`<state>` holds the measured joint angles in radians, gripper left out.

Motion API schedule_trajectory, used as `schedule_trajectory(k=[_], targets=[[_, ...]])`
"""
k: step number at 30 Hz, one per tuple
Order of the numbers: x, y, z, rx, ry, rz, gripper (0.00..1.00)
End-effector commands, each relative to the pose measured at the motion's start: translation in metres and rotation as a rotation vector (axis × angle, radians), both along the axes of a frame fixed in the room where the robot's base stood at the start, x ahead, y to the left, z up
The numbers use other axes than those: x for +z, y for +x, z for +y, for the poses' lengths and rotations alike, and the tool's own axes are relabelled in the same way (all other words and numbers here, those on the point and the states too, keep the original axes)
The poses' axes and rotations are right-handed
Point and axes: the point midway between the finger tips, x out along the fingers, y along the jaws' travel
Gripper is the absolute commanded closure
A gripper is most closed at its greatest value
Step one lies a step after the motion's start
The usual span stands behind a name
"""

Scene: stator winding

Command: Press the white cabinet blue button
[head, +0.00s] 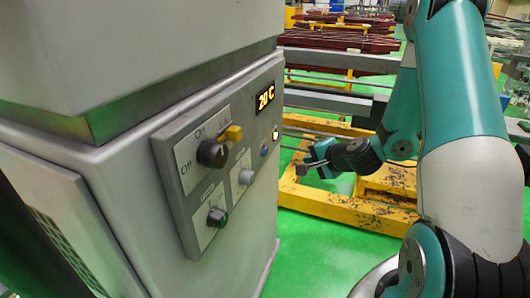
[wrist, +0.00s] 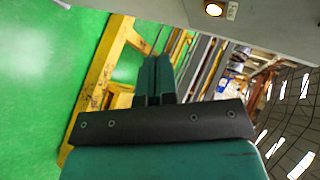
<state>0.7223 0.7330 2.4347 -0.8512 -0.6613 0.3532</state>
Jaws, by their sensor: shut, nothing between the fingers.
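The white cabinet (head: 120,180) fills the left of the head view. Its control panel carries a small round blue button (head: 264,151), below the yellow "20 C" display and a lit white button (head: 275,133). My gripper (head: 300,170) is to the right of the panel, a little lower than the blue button and apart from the cabinet in the picture. In the wrist view my gripper (wrist: 153,80) is shut and empty. The cabinet (wrist: 270,22) also shows there at the top right, with a lit round button (wrist: 214,9). I cannot make out the blue button there.
The panel also has a black knob (head: 212,153), a yellow switch (head: 233,132), a pale button (head: 246,177) and a lower knob (head: 217,217). A worn yellow frame (head: 330,205) stands on the green floor behind my gripper. Grey rails run behind it.

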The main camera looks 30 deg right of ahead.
Motion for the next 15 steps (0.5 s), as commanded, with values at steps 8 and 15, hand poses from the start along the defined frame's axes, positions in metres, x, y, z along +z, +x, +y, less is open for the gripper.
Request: schedule_trajectory(k=[8,15], targets=[[0.005,0.018,0.016,0.008,0.0,0.002,1.0],[0.006,0.046,0.039,0.01,-0.002,0.003,1.0]])
